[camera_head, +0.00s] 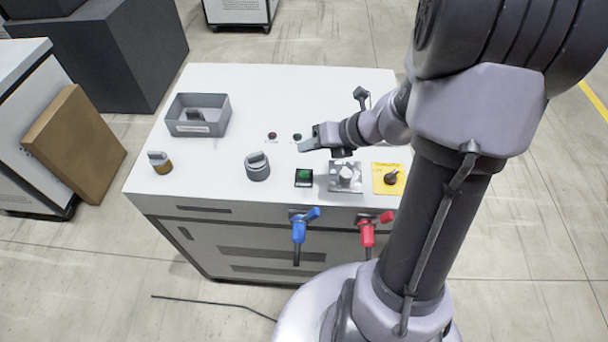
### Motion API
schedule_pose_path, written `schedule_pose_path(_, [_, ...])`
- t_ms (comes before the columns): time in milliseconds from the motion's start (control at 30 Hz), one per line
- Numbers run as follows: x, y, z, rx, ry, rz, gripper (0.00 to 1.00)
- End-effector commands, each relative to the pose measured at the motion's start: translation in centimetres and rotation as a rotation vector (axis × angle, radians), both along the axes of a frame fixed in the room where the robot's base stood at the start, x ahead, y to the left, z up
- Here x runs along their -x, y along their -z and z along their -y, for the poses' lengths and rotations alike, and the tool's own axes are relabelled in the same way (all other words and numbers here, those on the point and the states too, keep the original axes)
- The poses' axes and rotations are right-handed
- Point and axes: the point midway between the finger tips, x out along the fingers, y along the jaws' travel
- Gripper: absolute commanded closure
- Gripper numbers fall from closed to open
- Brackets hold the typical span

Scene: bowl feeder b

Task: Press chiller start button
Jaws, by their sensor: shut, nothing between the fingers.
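A green button (303,175) in a square black housing sits near the front edge of the white machine top (225,185). No readable label shows on it. My gripper (303,146) is shut and empty. In the picture it shows just above the green button, apart from it, on the far side of the panel. Its height over the top is hard to tell. A small dark red indicator (272,136) and a small dark green one (297,137) lie beside the fingertips, with labels too small to read.
Right of the button are a silver plate with a knob (345,176) and a yellow plate with a black switch (389,179). A grey knob (257,167), a brass-based knob (160,162) and a grey bin (198,115) stand left. Blue (299,228) and red (368,232) valve handles project in front.

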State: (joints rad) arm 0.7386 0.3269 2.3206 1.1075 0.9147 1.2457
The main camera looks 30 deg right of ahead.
Motion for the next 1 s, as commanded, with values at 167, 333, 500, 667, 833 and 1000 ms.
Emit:
schedule_pose_path(167, [0.0, 3.2, 0.0, 0.001, -0.001, 0.0, 1.0])
schedule_pose_path(333, [0.0, 5.7, 0.0, 0.0, -0.001, -0.001, 1.0])
schedule_pose_path(500, [0.0, 7.3, 0.0, 0.0, -0.001, -0.001, 1.0])
schedule_pose_path(667, [0.0, 7.3, 0.0, 0.001, -0.001, 0.0, 1.0])
schedule_pose_path(833, [0.0, 7.3, 0.0, 0.001, -0.001, 0.0, 1.0])
schedule_pose_path(1000, [0.0, 7.3, 0.0, 0.001, -0.001, 0.0, 1.0])
